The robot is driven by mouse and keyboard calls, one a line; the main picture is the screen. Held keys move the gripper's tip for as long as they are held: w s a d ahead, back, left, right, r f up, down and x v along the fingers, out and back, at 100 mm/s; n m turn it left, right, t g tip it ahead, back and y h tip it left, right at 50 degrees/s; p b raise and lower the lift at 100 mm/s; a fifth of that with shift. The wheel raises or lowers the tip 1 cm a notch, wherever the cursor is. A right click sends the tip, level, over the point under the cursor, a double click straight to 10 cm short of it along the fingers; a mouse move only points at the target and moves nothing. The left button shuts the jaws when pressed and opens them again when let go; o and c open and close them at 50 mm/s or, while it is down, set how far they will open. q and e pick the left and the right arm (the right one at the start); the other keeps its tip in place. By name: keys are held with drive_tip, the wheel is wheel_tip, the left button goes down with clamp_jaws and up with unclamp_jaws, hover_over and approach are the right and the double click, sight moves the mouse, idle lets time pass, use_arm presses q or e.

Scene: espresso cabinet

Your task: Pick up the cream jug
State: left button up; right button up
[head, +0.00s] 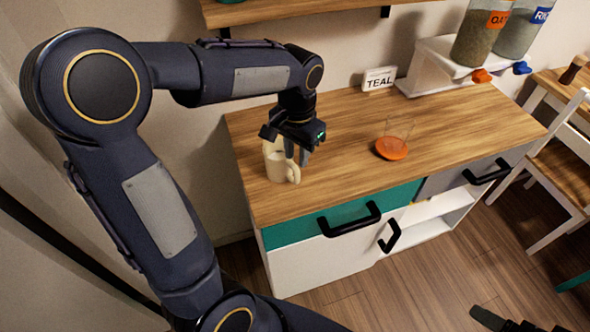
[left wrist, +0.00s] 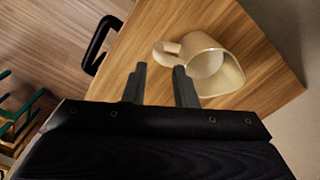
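The cream jug (head: 279,168) stands upright on the wooden counter, near its left end. Its handle is on the front right side in the head view. My left gripper (head: 297,155) points down beside the jug's right side and hides part of its rim. In the left wrist view, the jug (left wrist: 225,72) lies ahead of the fingers, with its handle (left wrist: 165,50) just beyond the gap. The left gripper (left wrist: 160,76) is open, with nothing between its fingers. Contact with the jug cannot be told. Part of my right gripper (head: 512,324) shows at the bottom right edge.
On the counter (head: 340,135) are an orange round piece (head: 391,148) with a clear upright part and a TEAL sign (head: 379,79). A white dispenser stand (head: 430,62) with jars is at the back right. Black drawer handles (head: 349,219) stick out in front. A shelf (head: 270,12) hangs above.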

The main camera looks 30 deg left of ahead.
sight(298, 185)
use_arm(q)
wheel_tip(298, 185, down, 8)
drive_tip(key=shift+d+r, duration=0.15)
clamp_jaws()
idle(0.3)
